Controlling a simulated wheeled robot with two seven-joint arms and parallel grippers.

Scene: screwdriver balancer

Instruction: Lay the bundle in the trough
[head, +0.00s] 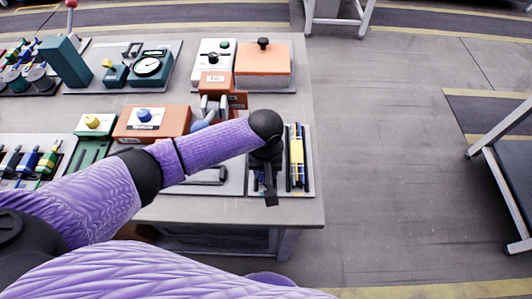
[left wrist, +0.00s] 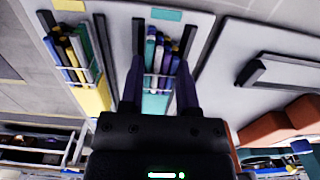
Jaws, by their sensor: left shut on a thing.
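My left gripper (head: 268,182) points down over the right end of the table. In the left wrist view the left gripper (left wrist: 158,82) has its dark fingers on either side of a bundle (left wrist: 156,58) of purple, white and teal rods, and is shut on it. The bundle lies between two dark rails of a trough (left wrist: 188,35) on a pale board. I cannot tell whether it rests on the trough floor. In the head view my gripper mostly hides it. My right gripper is not in view.
A second bundle with yellow and blue parts (head: 297,155) sits between rails just right of my gripper; it also shows in the left wrist view (left wrist: 72,55). Orange boxes (head: 262,65) stand behind. The table's right edge (head: 318,180) is close, with open floor beyond.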

